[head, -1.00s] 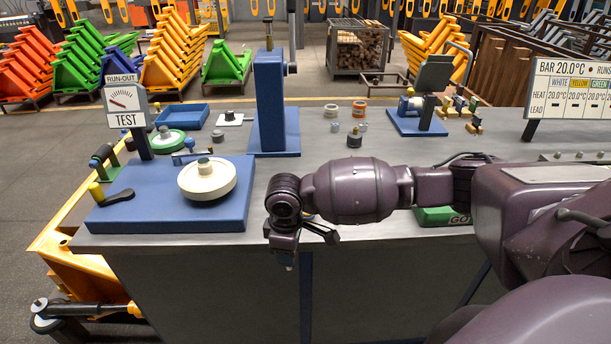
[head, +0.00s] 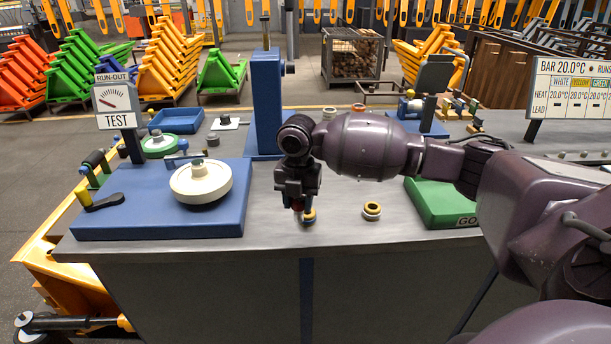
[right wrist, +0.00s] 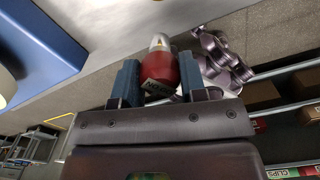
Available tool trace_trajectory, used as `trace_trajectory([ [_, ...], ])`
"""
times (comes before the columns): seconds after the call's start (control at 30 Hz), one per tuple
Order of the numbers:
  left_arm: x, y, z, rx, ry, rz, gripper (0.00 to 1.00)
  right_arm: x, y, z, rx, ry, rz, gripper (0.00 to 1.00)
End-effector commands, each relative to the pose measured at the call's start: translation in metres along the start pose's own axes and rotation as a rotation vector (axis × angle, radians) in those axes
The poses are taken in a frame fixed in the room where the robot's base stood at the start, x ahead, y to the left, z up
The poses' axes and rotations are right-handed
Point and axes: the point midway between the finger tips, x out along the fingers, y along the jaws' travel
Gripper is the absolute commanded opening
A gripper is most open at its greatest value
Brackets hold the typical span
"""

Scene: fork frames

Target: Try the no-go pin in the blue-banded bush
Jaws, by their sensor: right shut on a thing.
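My right gripper (head: 298,206) points down over the front of the bench and is shut on the red no-go pin (right wrist: 159,72). A second bush (head: 372,210) stands apart to the right. I cannot make out a blue band on either. My left gripper is out of view.
The blue run-out stand (head: 150,222) with a cream wheel (head: 201,182) is to the left. A green block (head: 440,208) marked GO is to the right. A tall blue column (head: 266,100) stands behind. The bench front edge is close.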

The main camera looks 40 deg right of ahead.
Motion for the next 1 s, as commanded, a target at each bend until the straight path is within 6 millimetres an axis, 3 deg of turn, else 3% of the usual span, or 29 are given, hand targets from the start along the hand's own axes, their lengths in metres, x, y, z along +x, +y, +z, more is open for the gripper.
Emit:
trace_trajectory([
  [0.6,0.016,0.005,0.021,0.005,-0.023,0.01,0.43,-0.032,-0.007,0.052,-0.908,0.002,0.0,0.12],
  [0.8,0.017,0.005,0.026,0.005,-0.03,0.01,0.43,-0.038,-0.008,0.057,-1.04,0.0,0.0,0.12],
  [1.0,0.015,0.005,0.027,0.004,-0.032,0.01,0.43,-0.04,-0.008,0.058,-1.064,-0.001,0.0,0.12],
])
